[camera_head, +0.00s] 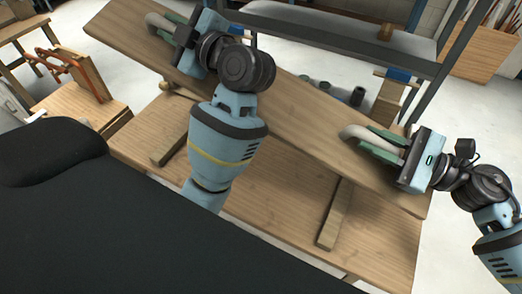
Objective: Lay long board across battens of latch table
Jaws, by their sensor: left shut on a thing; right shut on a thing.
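The long board (290,115) runs diagonally from upper left to lower right over the latch table (275,215). Two battens, the left batten (171,146) and the right batten (334,216), lie on the table top, and their near ends stick out from under the board. I cannot tell whether the board touches them. My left gripper (166,27) is shut on a pale handle at the board's far left end. My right gripper (372,142) is shut on a similar pale handle (354,132) near the board's right end. The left forearm hides part of the board and table.
A dark metal frame (425,60) stands behind the board. Several dark cups, one a tall cylinder (357,96), sit behind it. Pale floor shows at the right.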

